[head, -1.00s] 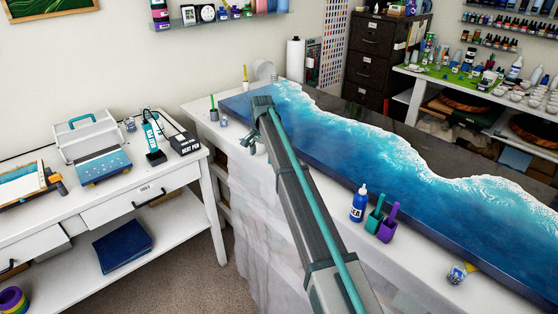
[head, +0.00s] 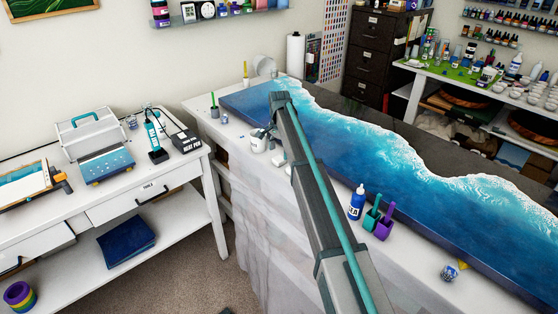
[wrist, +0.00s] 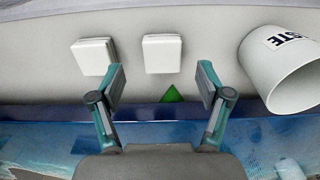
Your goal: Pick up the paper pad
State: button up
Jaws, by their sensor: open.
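Two white, square, flat stacks, which look like pads, lie side by side on the table in the wrist view: a left one (wrist: 93,57) and a right one (wrist: 163,53). I cannot tell which is the paper pad. My gripper (wrist: 160,82) is open and empty, its fingers apart, pointing toward the stacks. The right stack sits between the fingers' lines, ahead of the tips; the left stack is ahead of the left finger. In the head view a white stack (head: 281,158) shows just left of my arm, which hides much of that area.
A small green triangle (wrist: 172,94) lies near the blue board edge. A glue bottle (head: 357,203) and teal and purple cups (head: 384,226) stand nearer.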

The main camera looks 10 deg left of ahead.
aim_at(279, 158)
notch_tip(279, 158, down, 4)
jog(key=shift+w+a+p, duration=0.1)
jog(key=shift+w+p, duration=0.05)
jog(key=shift+p, duration=0.6)
jog(key=c, duration=0.8)
jog(key=shift+c, duration=0.2)
jog(key=shift+r, duration=0.2)
jog(key=shift+r+b, duration=0.3)
jog(key=shift+r, duration=0.15)
jog(key=s+d+r+b, duration=0.2)
jog(key=s+r, duration=0.4)
jog(key=s+d+r+b, duration=0.2)
jog(key=s+r+b, duration=0.1)
jog(key=s+r, duration=0.2)
jog(key=shift+s+d+r+b, duration=0.35)
jog(key=shift+s+r, duration=0.05)
jog(key=shift+s, duration=0.7)
jog(key=shift+o, duration=0.4)
